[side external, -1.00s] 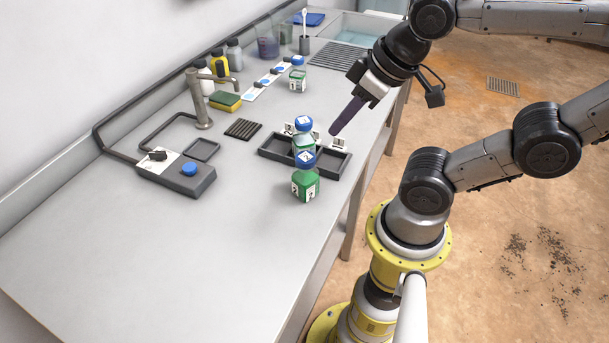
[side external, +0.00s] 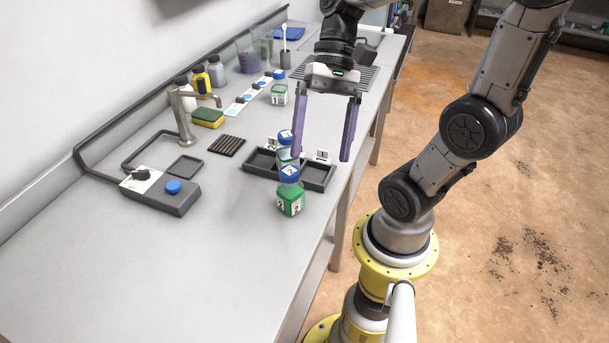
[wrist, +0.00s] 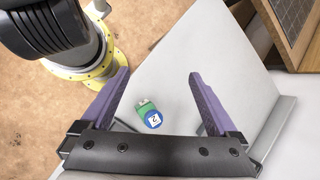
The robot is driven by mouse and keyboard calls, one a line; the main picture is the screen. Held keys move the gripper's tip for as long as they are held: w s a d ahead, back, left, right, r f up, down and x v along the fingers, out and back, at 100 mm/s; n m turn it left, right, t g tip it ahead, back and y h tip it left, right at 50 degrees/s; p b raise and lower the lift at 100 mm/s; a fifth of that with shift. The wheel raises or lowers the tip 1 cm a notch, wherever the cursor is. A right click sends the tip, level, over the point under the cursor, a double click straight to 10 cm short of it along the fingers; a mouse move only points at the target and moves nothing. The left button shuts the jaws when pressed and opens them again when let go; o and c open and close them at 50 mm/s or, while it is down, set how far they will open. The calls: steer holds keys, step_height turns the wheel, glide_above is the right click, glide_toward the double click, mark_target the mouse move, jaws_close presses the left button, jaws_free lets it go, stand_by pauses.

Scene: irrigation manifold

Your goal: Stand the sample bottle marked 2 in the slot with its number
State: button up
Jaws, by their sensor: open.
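The bottle with a blue cap marked 2 (side external: 289,175) has a green lower body and stands upright on the counter in front of the slotted rack (side external: 318,178). In the wrist view this bottle (wrist: 147,112) shows between my fingers, cap facing me. A second blue-capped bottle (side external: 285,138) with a clear upper body stands behind it, seemingly in the rack's middle; its base is hidden. The rack carries small white tags, too small to read. My gripper (side external: 321,154) is open and empty, its purple fingers pointing down above the rack area; it also shows in the wrist view (wrist: 158,74).
Another blue-capped bottle (side external: 279,94) stands farther back beside a strip with blue spots (side external: 247,95). A tap (side external: 182,115), a sponge (side external: 208,117) and a grey box with a blue knob (side external: 173,187) are to the left.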

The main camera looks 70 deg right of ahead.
steer(key=w+d+r+m+t+y, duration=0.55)
steer(key=d+m+t+y, duration=0.35)
steer(key=m, duration=0.3)
steer(key=g+y, duration=0.1)
glide_toward(282, 192)
steer(key=x, duration=0.3)
steer(key=shift+w+r, duration=0.1)
steer(key=shift+r, duration=0.3)
steer(key=shift+a+f, duration=0.1)
steer(key=shift+f, duration=0.15)
steer(key=shift+a+f, duration=0.1)
steer(key=shift+a, duration=0.1)
steer(key=shift+x, duration=3.55)
